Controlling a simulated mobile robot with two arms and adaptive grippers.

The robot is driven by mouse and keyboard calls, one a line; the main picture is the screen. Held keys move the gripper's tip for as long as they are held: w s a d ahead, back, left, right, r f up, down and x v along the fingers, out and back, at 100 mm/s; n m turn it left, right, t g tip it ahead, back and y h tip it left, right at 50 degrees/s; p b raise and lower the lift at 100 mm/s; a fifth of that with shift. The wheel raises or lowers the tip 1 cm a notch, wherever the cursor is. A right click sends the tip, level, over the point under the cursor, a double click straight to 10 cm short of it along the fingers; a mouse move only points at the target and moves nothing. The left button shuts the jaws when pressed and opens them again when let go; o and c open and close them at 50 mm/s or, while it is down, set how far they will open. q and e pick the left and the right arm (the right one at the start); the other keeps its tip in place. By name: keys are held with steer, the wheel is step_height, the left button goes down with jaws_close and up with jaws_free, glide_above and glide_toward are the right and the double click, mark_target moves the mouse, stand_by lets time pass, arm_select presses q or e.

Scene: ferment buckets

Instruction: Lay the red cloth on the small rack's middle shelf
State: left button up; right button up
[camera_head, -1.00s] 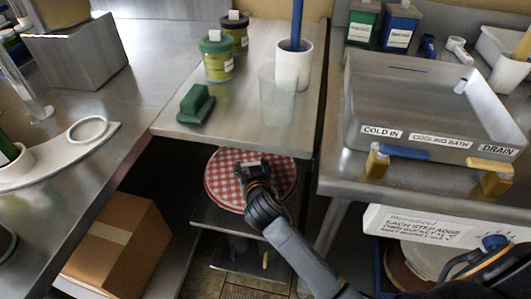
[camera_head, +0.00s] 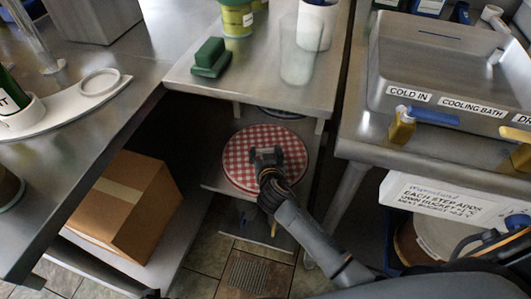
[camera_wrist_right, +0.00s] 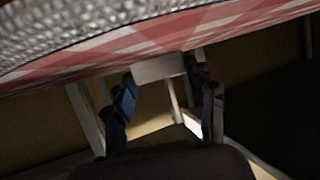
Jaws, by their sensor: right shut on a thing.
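The red-and-white checked cloth (camera_head: 240,150) is a flat round in the head view, at a shelf opening under a steel top. My right gripper (camera_head: 266,155) is in front of it, shut on a small pale tab (camera_wrist_right: 158,68) at the cloth's edge. In the right wrist view the cloth (camera_wrist_right: 150,38) spans the top of the picture, above the fingers (camera_wrist_right: 163,95). The small rack's shelf (camera_head: 213,181) shows at the cloth's left; I cannot tell whether the cloth touches it. My left gripper is not in view.
The rack's steel top (camera_head: 255,82) carries a green block (camera_head: 210,57) and cups. A cardboard box (camera_head: 125,205) stands on a low shelf at left. A sink basin (camera_head: 440,65) and a white labelled box (camera_head: 435,197) are at right.

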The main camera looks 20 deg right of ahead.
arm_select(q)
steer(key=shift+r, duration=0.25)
arm_select(e)
steer(key=o, duration=1.2)
steer(key=shift+r, duration=0.1)
arm_select(q)
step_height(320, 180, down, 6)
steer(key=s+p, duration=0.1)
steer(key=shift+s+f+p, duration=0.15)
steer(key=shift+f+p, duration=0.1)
steer(key=shift+p, duration=0.1)
arm_select(e)
steer(key=v, duration=1.2)
